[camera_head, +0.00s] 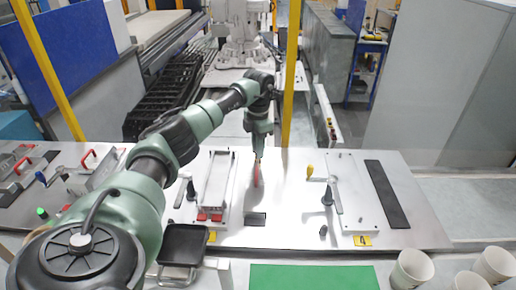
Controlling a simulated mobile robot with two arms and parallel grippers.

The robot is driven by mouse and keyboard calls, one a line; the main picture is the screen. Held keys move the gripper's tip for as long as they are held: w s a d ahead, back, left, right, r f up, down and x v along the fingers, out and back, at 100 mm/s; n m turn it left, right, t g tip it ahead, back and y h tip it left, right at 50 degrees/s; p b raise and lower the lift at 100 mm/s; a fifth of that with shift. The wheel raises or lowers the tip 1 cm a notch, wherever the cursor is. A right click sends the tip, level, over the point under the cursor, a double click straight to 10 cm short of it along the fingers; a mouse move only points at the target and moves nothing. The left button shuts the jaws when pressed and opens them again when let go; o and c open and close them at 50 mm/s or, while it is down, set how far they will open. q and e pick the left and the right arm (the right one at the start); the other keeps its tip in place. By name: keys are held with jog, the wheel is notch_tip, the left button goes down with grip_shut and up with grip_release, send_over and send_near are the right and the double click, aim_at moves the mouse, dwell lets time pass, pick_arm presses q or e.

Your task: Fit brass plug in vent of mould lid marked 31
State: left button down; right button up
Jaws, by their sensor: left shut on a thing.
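My left gripper (258,157) reaches in from the left and points down over the middle of the metal bench. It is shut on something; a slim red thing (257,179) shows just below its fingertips. I cannot make out a brass plug. No lid with a readable 31 shows. A pale fixture plate with a raised block (217,180) and red pads lies left of the gripper. My right gripper is not in view.
A small dark pad (255,219) lies below the gripper. A black tray (183,244) stands at the front left, a green mat (314,277) at the front. White cups (411,269) stand at the front right. A dark strip (386,194) lies on the bench's right.

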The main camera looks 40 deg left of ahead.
pick_arm(q)
jog(key=c, duration=1.3)
grip_release()
jog(key=shift+r, duration=0.1)
jog(key=shift+r, duration=0.25)
notch_tip(320, 180, up, 6)
jog(key=b, duration=0.3)
jog(key=shift+r, duration=0.55)
jog(key=shift+f, duration=0.1)
